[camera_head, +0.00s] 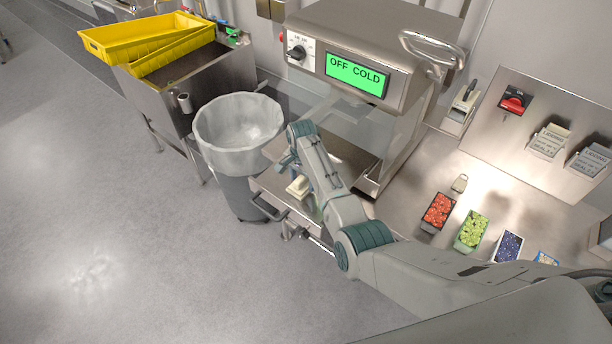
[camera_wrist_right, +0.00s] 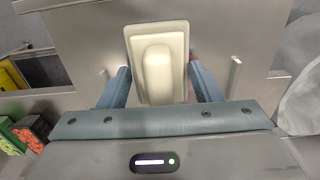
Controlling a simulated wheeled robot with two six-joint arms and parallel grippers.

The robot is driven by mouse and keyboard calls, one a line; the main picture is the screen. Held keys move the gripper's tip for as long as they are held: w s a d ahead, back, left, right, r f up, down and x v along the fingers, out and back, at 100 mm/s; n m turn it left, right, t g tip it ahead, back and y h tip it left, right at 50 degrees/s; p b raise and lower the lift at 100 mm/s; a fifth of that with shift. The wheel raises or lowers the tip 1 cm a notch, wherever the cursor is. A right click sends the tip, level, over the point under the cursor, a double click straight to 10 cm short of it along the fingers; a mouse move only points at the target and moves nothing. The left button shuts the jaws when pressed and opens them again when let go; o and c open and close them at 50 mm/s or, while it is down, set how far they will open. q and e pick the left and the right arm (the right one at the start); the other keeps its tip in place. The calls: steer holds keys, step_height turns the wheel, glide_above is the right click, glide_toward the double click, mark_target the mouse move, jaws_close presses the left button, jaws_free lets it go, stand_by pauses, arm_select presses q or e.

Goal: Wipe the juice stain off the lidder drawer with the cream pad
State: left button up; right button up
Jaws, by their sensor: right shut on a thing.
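The cream pad (camera_head: 298,187) is a pale block with a raised grip, low over or on the lidder drawer (camera_head: 272,184); contact is unclear in the head view. In the right wrist view the pad (camera_wrist_right: 158,75) sits between the fingers of my right gripper (camera_wrist_right: 163,88), which is shut on its grip. My right gripper (camera_head: 291,166) comes in from above in the head view. A small reddish patch (camera_wrist_right: 193,57) shows beside the pad at the right finger; most of any stain is hidden. My left gripper is not in view.
The lidder (camera_head: 358,78) reads OFF COLD. A lined bin (camera_head: 238,125) stands left of the drawer, close to its handle (camera_head: 268,208). Trays of berries and grapes (camera_head: 471,232) lie on the counter at right. Yellow crates (camera_head: 150,42) stand at back left.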

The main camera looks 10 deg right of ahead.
steer(key=shift+s+a, duration=0.7)
steer(key=shift+a, duration=0.1)
steer(key=shift+w+d+b, duration=0.5)
steer(key=shift+w+d, duration=0.65)
steer(key=shift+d, duration=0.3)
steer(key=shift+w+d+f+b, duration=0.1)
steer(key=shift+w+d+b, duration=0.3)
steer(key=shift+w+d, duration=0.25)
steer(key=shift+w+d+b, duration=0.35)
steer(key=shift+w+d, duration=0.05)
steer(key=shift+d, duration=0.35)
steer(key=shift+w+d+b, duration=0.85)
steer(key=shift+w+d, duration=0.05)
steer(key=shift+d, duration=0.25)
steer(key=shift+w+d, duration=0.2)
steer(key=shift+w+d+f+b, duration=0.1)
steer(key=shift+w+d+b, duration=0.6)
steer(key=shift+d+b, duration=0.3)
steer(key=shift+w+d+b, duration=0.3)
steer(key=shift+b, duration=0.15)
